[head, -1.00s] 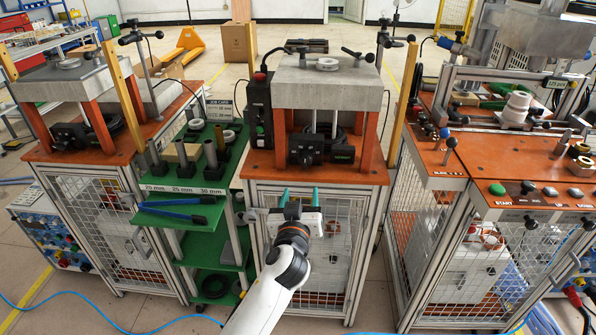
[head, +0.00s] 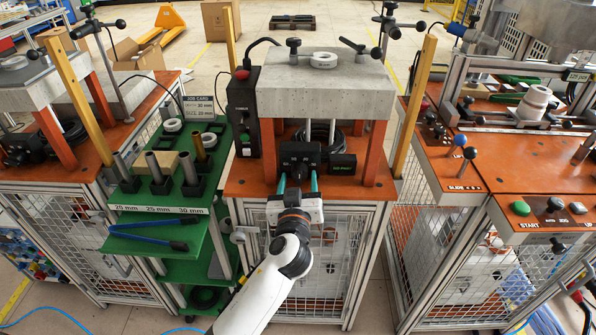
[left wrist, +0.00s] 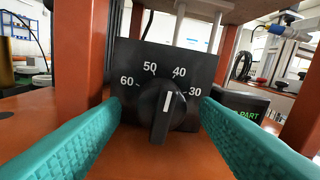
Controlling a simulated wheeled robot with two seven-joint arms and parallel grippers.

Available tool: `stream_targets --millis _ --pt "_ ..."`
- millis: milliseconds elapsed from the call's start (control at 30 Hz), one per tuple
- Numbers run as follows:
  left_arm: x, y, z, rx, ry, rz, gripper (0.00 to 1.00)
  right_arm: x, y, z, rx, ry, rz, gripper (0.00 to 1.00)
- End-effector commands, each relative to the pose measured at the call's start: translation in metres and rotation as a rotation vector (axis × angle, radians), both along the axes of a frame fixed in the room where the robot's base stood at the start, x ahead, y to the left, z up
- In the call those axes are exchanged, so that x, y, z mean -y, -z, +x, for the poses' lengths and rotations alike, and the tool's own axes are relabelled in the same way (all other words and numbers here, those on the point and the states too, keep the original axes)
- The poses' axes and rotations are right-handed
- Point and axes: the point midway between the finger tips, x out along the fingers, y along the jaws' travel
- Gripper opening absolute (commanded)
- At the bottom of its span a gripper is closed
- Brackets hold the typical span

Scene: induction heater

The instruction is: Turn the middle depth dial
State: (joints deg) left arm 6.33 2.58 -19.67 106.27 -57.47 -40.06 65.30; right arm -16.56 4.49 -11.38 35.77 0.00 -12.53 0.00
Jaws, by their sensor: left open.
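The middle depth dial (head: 300,160) is a black knob on a black box, under the grey block of the middle station. In the left wrist view the dial (left wrist: 166,112) has a white line and the marks 60, 50, 40 and 30. The line points up and slightly right, close to 40. My left gripper (head: 298,183) is open just in front of the dial. Its teal fingers (left wrist: 162,135) lie left and right of the knob, apart from it. My right gripper is not in view.
Orange posts (head: 375,152) stand beside the dial box under the block (head: 318,85). A black box (left wrist: 243,104) marked PART sits to its right. A job card (head: 198,107) and a green shelf (head: 165,204) with several cylinders are at the left. A control panel (head: 550,208) is at the right.

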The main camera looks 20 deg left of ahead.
Motion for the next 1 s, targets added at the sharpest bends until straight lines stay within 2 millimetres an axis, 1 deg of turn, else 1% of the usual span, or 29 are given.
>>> stream_targets --millis 33,100,267,300,367,500,567,833,1000 --pt "0.0 0.0 0.0 0.0 0.0 0.0 0.56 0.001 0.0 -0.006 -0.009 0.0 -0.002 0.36" --pt "0.0 0.0 -0.001 0.0 0.0 0.0 0.56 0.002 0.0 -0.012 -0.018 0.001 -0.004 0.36" --pt "0.0 0.0 -0.001 0.0 0.0 0.0 0.56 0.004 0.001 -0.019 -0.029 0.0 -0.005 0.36" --pt "0.0 0.0 -0.001 0.0 0.0 0.0 0.53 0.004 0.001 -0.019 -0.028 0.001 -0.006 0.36" --pt "0.0 0.0 0.0 0.0 0.0 0.0 0.43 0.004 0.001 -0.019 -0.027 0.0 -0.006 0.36" --pt "0.0 0.0 0.0 0.0 0.0 0.001 0.2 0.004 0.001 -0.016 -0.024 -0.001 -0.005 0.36" --pt "0.0 0.0 0.0 0.0 0.0 0.001 0.11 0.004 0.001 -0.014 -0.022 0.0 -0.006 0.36" --pt "0.0 0.0 0.0 -0.008 0.0 0.028 0.11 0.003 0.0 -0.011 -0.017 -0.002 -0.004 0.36" --pt "0.0 -0.001 0.0 -0.029 0.0 0.102 0.11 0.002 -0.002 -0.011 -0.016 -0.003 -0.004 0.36"
